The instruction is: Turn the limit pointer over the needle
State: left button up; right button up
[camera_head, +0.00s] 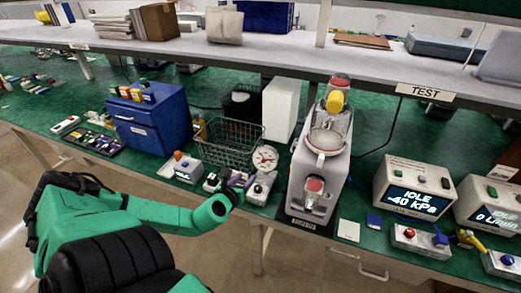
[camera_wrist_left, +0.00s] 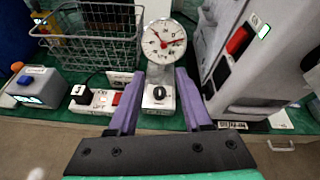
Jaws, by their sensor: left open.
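The round white gauge (camera_head: 265,158) stands on a small light base (camera_head: 259,189) at the bench's front edge, left of the grey pump unit. In the left wrist view the dial (camera_wrist_left: 163,42) faces me, with a red line towards its right side. The needle and the limit pointer are too small to tell apart surely. A black knob (camera_wrist_left: 159,92) sits on the base below the dial. My left gripper (camera_head: 242,184) is at the gauge base; its purple fingers (camera_wrist_left: 160,75) are open and stand either side of the base, below the dial. Nothing is between them but the base in view.
The grey pump unit (camera_head: 317,165) stands close on the right. A wire basket (camera_head: 228,143) is behind and left. A small switch box with a red button (camera_wrist_left: 95,98) is left of the gripper. A display box (camera_head: 412,190) reading "IDLE -40 kPa" stands further right.

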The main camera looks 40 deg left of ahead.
aim_at(263, 162)
pick_arm(q)
jog(key=b+x, duration=0.1)
jog(key=x, duration=0.4)
jog(key=b+x, duration=0.1)
jog(key=x, duration=0.4)
jog(key=b+x, duration=0.1)
jog(key=x, duration=0.4)
jog(key=shift+w+d, duration=0.1)
jog(key=shift+d, duration=0.2)
jog(key=shift+r, duration=0.1)
grip_shut()
pick_arm(e)
jog(key=f, duration=0.1)
jog(key=w+f, duration=0.1)
jog(key=f, duration=0.1)
jog(key=shift+w+d, duration=0.25)
jog(key=shift+d, duration=0.05)
